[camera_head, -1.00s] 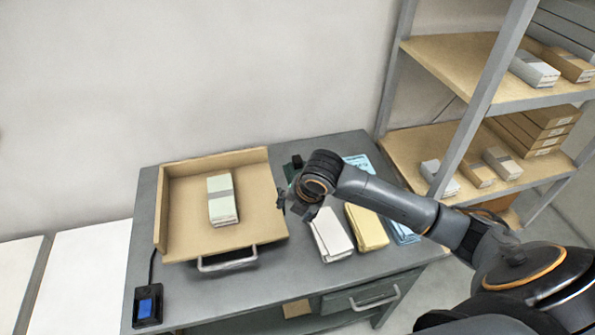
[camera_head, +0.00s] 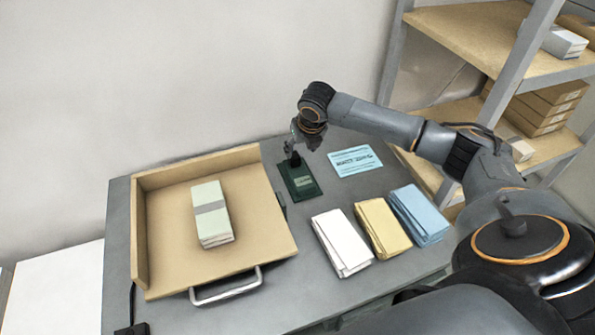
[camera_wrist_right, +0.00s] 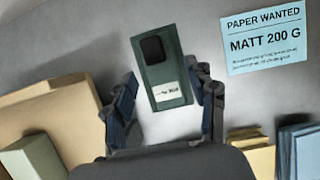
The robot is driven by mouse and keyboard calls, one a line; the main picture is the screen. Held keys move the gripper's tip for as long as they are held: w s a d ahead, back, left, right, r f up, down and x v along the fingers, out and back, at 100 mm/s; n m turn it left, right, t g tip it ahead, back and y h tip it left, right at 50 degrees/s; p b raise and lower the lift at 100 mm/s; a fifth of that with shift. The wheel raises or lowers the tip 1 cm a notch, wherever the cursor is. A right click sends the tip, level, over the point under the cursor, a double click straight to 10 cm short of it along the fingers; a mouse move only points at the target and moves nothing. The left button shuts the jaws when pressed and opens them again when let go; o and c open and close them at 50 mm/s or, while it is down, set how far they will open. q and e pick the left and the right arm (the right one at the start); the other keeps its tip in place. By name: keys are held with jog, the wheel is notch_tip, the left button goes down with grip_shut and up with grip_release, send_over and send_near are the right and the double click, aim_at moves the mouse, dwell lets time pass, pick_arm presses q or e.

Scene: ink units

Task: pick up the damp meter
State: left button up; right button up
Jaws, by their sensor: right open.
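The damp meter (camera_head: 300,185) is a dark green block with a black upright part at its far end and a pale label. It lies on the grey table between the tan tray and the blue card. In the right wrist view the damp meter (camera_wrist_right: 163,72) shows between the spread fingers of my right gripper (camera_wrist_right: 164,88). In the head view my right gripper (camera_head: 301,143) is just above the black part, open and empty. Whether a finger touches the meter I cannot tell. My left gripper is not in view.
The tan tray (camera_head: 160,265) with a banded paper stack (camera_head: 211,212) is on the left. A blue card (camera_head: 355,161) lies to the right. White (camera_head: 342,242), yellow (camera_head: 383,227) and blue (camera_head: 418,214) stacks lie in front. Shelving (camera_head: 470,38) stands at the right.

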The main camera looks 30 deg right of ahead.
aim_at(295, 157)
jog(key=shift+w+a+p+x, duration=0.1)
jog(key=shift+p+x, duration=0.1)
jog(key=shift+x, duration=1)
jog(key=shift+w+a+p+x, duration=0.1)
jog(key=shift+w+p+x, duration=0.05)
jog(key=shift+x, duration=1.05)
jog(key=shift+w+a+p+x, duration=0.1)
jog(key=shift+p+x, duration=0.1)
jog(key=shift+x, duration=0.95)
jog(key=shift+r, duration=0.15)
jog(key=shift+c, duration=0.9)
grip_shut()
